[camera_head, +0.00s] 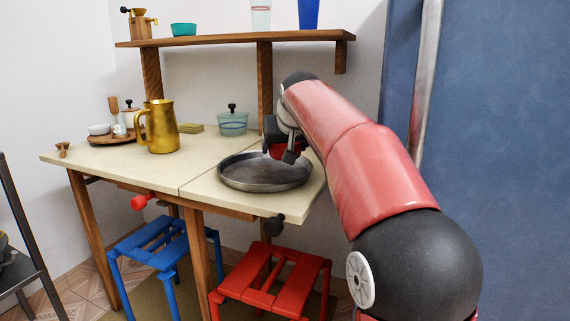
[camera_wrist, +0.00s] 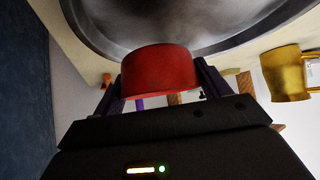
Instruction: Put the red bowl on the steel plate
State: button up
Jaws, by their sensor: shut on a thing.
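The red bowl (camera_wrist: 158,72) is held between the two fingers of my gripper (camera_wrist: 160,85) in the wrist view. In the head view, the bowl (camera_head: 277,151) is partly hidden by my gripper (camera_head: 283,142), above the far right part of the steel plate. The steel plate (camera_head: 240,177) is a round grey dish on the right half of the table. It fills the top of the wrist view (camera_wrist: 110,40), just beyond the bowl. I cannot tell whether the bowl touches the plate.
A gold pitcher (camera_head: 163,128), a glass pot with lid (camera_head: 232,122) and a wooden tray (camera_head: 105,139) with small dishes stand on the table (camera_head: 200,155). A wooden shelf (camera_head: 230,39) runs above. Blue (camera_head: 155,240) and red (camera_head: 262,299) stools stand below.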

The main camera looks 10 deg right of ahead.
notch_tip(320, 180, down, 4)
jog(key=shift+r+b, duration=0.25)
jog(key=shift+b, duration=0.3)
jog(key=o, duration=0.8)
